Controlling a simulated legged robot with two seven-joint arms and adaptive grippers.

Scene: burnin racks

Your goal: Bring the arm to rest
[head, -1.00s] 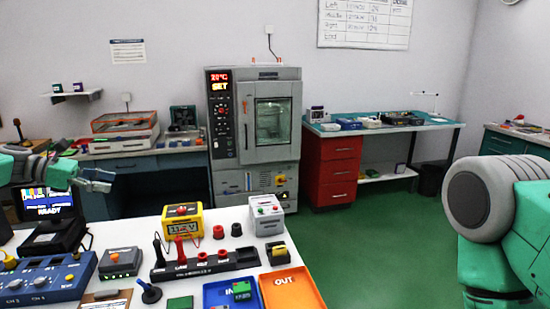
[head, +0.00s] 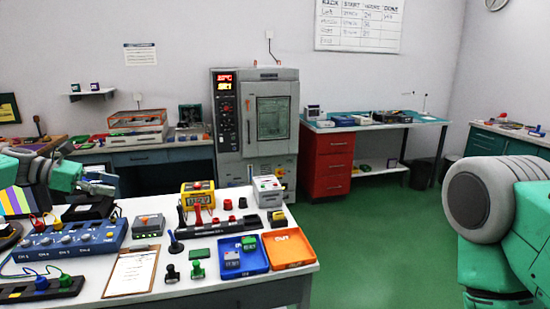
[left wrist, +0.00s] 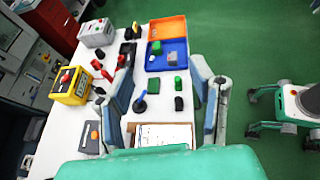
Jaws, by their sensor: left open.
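My left gripper (head: 98,184) is at the left in the head view, above the left part of the white table (head: 195,292). In the left wrist view its two fingers (left wrist: 165,90) stand wide apart with nothing between them; below lie the table, a clipboard (left wrist: 150,134) and small stamps. My right arm's green and grey links show at the right edge of the head view, but its gripper is out of view.
The table holds a blue power supply (head: 68,241), a yellow meter (head: 197,193), a blue tray (head: 228,272) and an orange tray (head: 289,261). A grey oven (head: 256,120) and a red drawer cabinet (head: 328,165) stand behind. Green floor (head: 385,235) is clear at right.

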